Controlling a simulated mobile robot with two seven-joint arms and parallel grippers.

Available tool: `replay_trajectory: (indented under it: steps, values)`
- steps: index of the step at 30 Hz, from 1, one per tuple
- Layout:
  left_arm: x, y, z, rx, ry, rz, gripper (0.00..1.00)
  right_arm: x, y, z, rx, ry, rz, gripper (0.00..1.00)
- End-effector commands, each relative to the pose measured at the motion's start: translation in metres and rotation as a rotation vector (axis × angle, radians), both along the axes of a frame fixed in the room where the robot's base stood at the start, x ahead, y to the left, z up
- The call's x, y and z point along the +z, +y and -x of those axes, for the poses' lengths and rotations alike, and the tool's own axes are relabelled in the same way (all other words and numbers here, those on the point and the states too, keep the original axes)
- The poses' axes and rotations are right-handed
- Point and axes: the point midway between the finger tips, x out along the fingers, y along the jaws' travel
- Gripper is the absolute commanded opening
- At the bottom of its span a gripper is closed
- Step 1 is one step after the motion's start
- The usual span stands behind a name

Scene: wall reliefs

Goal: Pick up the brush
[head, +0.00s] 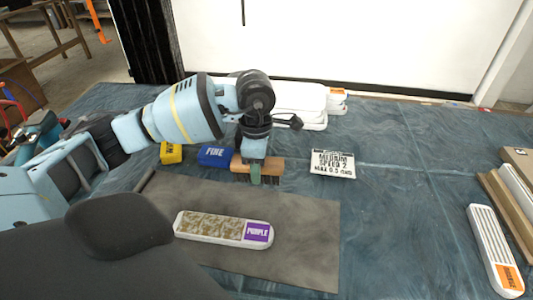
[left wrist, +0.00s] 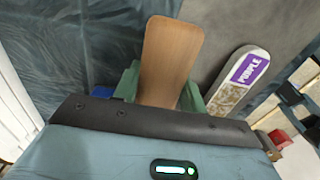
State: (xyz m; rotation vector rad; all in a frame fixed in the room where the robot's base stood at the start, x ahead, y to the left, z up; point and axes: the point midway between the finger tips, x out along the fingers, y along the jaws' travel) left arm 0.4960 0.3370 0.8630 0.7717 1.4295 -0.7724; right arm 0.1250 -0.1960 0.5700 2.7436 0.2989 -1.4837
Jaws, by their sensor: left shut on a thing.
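The brush (head: 270,167) has a brown wooden back and dark bristles pointing down. It is at the far edge of the grey mat; I cannot tell whether its bristles touch the surface. My left gripper (head: 256,173) points down over it and is shut on its wooden back. In the left wrist view the brush's long wooden back (left wrist: 172,55) sits between the green fingers of the left gripper (left wrist: 160,90). The fingers hide part of the brush. My right gripper is in neither view.
A white relief piece labelled PURPLE (head: 215,228) lies on the grey mat (head: 305,240). A blue block labelled FINE (head: 214,156) and a yellow block (head: 171,153) stand left of the brush. An orange-labelled piece (head: 492,245) lies far right.

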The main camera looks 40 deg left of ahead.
Motion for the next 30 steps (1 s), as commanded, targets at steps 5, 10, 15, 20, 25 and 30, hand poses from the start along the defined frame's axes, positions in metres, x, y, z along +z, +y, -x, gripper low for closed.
replay_trajectory:
  steps: [5, 10, 15, 20, 25, 30]
  values:
    - [0.003, -0.004, 0.030, -0.002, 0.000, -0.001, 0.17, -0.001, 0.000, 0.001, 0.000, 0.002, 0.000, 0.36]
    - [0.005, -0.009, 0.054, -0.002, 0.001, -0.001, 0.17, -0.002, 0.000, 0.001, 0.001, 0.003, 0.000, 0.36]
    - [0.006, -0.012, 0.071, 0.000, -0.001, -0.001, 0.17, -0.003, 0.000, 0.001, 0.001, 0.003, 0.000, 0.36]
    - [0.007, -0.013, 0.080, 0.000, 0.000, -0.001, 0.17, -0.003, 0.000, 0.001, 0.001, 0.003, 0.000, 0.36]
    - [0.008, -0.014, 0.083, 0.001, 0.000, 0.000, 0.17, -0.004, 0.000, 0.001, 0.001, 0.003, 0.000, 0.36]
    - [0.008, -0.014, 0.083, 0.001, -0.001, -0.001, 0.17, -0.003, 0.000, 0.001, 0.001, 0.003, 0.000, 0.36]
